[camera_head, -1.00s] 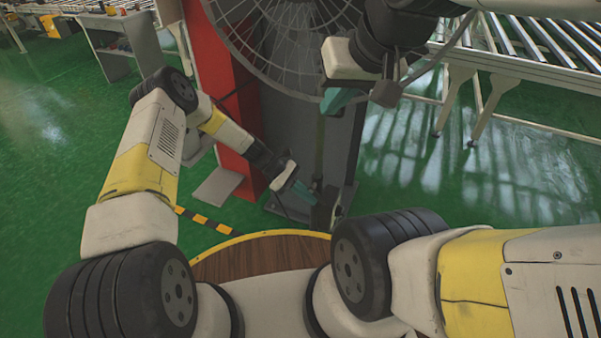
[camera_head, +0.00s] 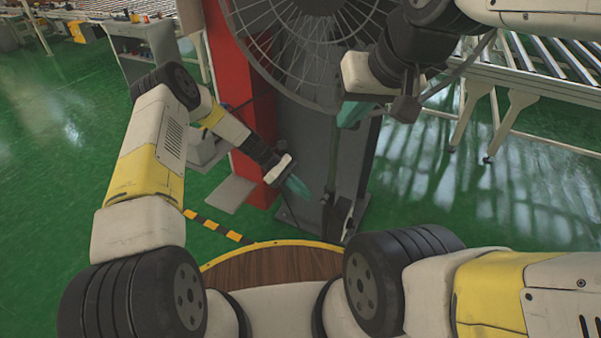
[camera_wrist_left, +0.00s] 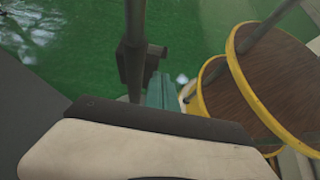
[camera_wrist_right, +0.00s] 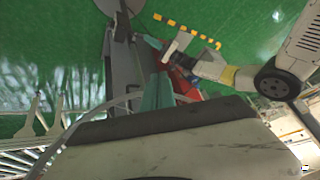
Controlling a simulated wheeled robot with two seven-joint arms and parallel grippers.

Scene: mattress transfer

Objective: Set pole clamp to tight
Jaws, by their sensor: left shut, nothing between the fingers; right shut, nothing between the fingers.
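A dark upright pole (camera_head: 333,150) stands in front of the grey panel below the fan. A dark block low on it, which looks like the pole clamp (camera_head: 338,214), also shows in the left wrist view (camera_wrist_left: 154,51). Its setting cannot be read. My left gripper (camera_head: 299,189) has teal fingers that are shut and empty, a little left of the pole and just above the clamp's height. My right gripper (camera_head: 355,114) is shut and empty, higher up in front of the fan's lower right edge. Its teal fingers also show in the right wrist view (camera_wrist_right: 158,92).
A large wire-caged fan (camera_head: 300,50) stands beside a red column (camera_head: 237,90). A roller conveyor (camera_head: 535,80) is at the right and a grey bench (camera_head: 145,50) at the back left. Yellow-black floor tape (camera_head: 218,227) lies left of the pole. Green floor is open on both sides.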

